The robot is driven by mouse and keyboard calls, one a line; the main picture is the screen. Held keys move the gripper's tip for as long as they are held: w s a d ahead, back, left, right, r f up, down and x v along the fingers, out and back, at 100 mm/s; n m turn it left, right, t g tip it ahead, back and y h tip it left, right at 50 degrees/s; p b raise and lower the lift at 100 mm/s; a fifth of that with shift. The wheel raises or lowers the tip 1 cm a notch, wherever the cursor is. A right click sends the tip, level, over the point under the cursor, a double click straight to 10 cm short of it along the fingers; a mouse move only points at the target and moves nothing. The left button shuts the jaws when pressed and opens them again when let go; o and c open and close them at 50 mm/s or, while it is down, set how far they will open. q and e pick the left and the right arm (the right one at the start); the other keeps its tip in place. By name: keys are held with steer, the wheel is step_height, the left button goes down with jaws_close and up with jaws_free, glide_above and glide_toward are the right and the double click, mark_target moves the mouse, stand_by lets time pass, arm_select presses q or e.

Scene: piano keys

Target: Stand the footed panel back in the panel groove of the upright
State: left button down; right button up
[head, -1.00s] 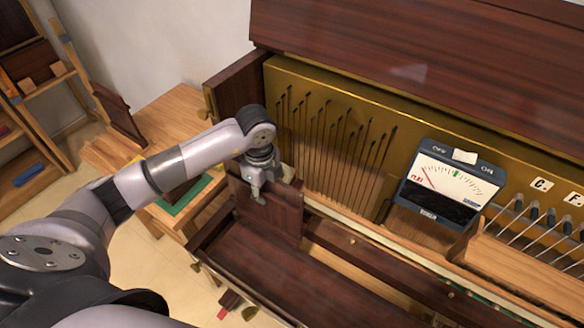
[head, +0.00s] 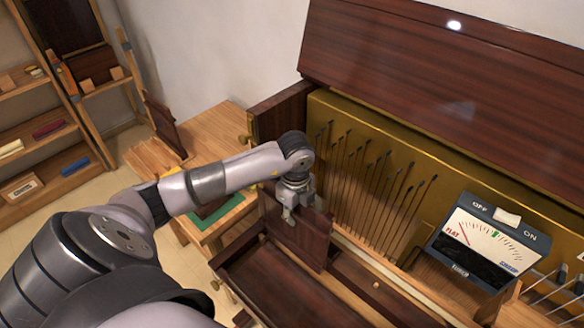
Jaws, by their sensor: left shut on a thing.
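My left gripper (head: 290,213) is shut on the top edge of a dark reddish-brown wooden panel (head: 296,243), seemingly the footed panel. The panel stands roughly upright at the left end of the open upright piano (head: 410,35), in front of its brass-coloured frame. Its lower edge meets the dark woodwork near the front ledge. The panel groove and the panel's feet are hidden, so I cannot tell whether it is seated. My right gripper is out of view.
A tuner with a needle dial (head: 483,243) sits on the piano at the right. A wooden side table (head: 205,130) with a green mat (head: 217,213) and another dark panel (head: 163,122) stands at the left. Shelves (head: 40,135) are behind it.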

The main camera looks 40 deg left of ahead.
arm_select(q)
steer(key=shift+w+b, duration=1.8)
steer(key=shift+w, duration=2.05)
steer(key=shift+a+f+b, duration=0.25)
steer(key=shift+f+b, duration=0.35)
steer(key=shift+f, duration=0.2)
steer(key=shift+a+f+b, duration=0.2)
steer(key=shift+f+b, duration=0.35)
steer(key=shift+f, duration=0.25)
steer(key=shift+a+f+b, duration=0.25)
steer(key=shift+f+b, duration=0.35)
steer(key=shift+f, duration=0.3)
steer(key=c, duration=1.1)
jaws_free()
steer(key=shift+f, duration=0.1)
